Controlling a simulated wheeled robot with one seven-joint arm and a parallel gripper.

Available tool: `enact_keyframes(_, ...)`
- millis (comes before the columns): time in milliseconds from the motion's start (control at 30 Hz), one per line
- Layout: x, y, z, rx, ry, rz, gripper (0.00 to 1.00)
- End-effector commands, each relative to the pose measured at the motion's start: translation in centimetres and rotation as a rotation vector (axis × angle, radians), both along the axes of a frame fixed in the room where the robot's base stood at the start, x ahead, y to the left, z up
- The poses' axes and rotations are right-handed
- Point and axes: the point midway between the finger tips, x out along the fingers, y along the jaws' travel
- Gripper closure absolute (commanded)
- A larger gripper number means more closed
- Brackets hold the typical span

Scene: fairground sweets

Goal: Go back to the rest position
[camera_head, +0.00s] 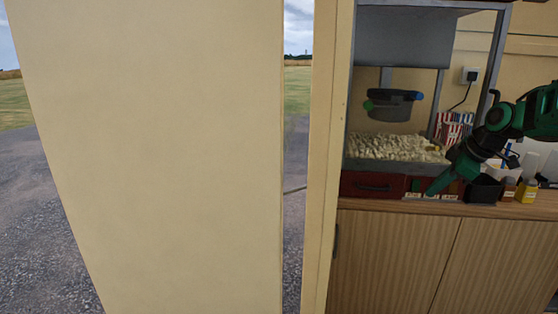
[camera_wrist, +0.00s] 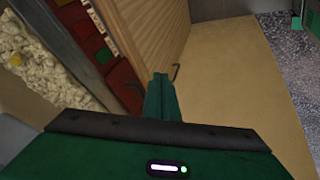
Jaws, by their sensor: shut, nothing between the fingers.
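My gripper (camera_head: 433,189) is at the right of the head view, in front of the red base of the popcorn machine (camera_head: 372,184). It points down and to the left, with its tip close to the small labelled panel. In the wrist view my gripper (camera_wrist: 161,80) is shut, its green fingers together with nothing between them. I cannot tell whether the tip touches the machine. The green arm comes in from the right edge of the head view.
Popcorn (camera_head: 395,147) lies in the machine beneath a kettle (camera_head: 393,104). A black container (camera_head: 484,189), a yellow-labelled bottle (camera_head: 527,190) and striped boxes (camera_head: 453,131) are close to the arm. A wooden cabinet (camera_head: 395,255) is below. A cream panel (camera_head: 165,150) fills the left.

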Motion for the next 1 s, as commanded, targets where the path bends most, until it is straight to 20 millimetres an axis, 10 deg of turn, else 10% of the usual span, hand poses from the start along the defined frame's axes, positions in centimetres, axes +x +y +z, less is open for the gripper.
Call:
enact_keyframes(600, -31.2, 5.0, -7.1, 0.189, 0.487, -1.229, 1.00)
enact_keyframes(800, -36.6, 5.8, -8.9, 0.204, 0.545, -1.443, 1.00)
enact_keyframes(1000, -37.4, 5.9, -9.2, 0.205, 0.554, -1.477, 1.00)
